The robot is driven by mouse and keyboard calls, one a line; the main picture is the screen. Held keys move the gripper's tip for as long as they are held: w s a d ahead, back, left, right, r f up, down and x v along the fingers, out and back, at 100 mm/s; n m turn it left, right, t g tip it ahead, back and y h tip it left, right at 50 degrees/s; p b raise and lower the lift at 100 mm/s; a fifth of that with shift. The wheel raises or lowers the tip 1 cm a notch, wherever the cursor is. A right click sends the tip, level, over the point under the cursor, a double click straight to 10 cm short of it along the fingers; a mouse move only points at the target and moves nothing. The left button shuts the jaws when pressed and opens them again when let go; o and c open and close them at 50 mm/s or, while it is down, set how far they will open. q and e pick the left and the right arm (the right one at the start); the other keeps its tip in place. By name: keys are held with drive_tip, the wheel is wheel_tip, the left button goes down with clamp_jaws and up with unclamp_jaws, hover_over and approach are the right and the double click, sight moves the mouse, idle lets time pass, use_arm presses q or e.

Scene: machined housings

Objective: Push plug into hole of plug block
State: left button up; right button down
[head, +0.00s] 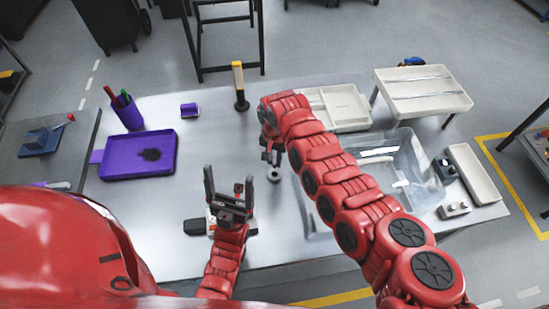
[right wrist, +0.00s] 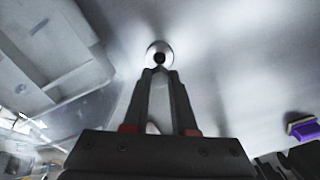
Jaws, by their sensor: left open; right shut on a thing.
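My right gripper (head: 271,155) is shut on a small plug that its fingers mostly hide. It points down over the table, left of the clear bin. A round silver piece (head: 274,175) stands on the table just under its fingertips. In the right wrist view, this round piece (right wrist: 153,47) shows a dark centre just beyond the closed fingertips (right wrist: 160,72). I cannot tell whether the dark centre is the hole or the plug's end, nor whether they touch. My left gripper (head: 229,180) is open and empty, fingers up, near the table's front edge.
A purple tray (head: 112,171) and a purple pen cup (head: 129,116) are on the left. A clear bin (head: 312,208), white trays (head: 345,97) and a small metal block (head: 454,210) are on the right. A black-and-yellow upright thing (head: 239,85) stands at the back.

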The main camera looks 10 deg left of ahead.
drive_tip(key=shift+f+b, duration=2.1)
drive_tip(key=shift+f, duration=0.6)
drive_tip(key=shift+f+b, duration=0.3)
drive_tip(key=shift+b, duration=0.05)
drive_tip(key=c, duration=0.6)
unclamp_jaws()
drive_tip(key=shift+c, duration=0.2)
drive_tip(key=shift+r, duration=0.1)
wheel_tip(320, 180, up, 9)
drive_tip(key=p, duration=0.5)
drive_tip(key=shift+f+p, duration=0.2)
drive_tip(key=shift+p, duration=0.1)
wheel_tip(320, 180, up, 9)
drive_tip(key=shift+f+p, duration=0.15)
drive_tip(key=shift+p, duration=0.3)
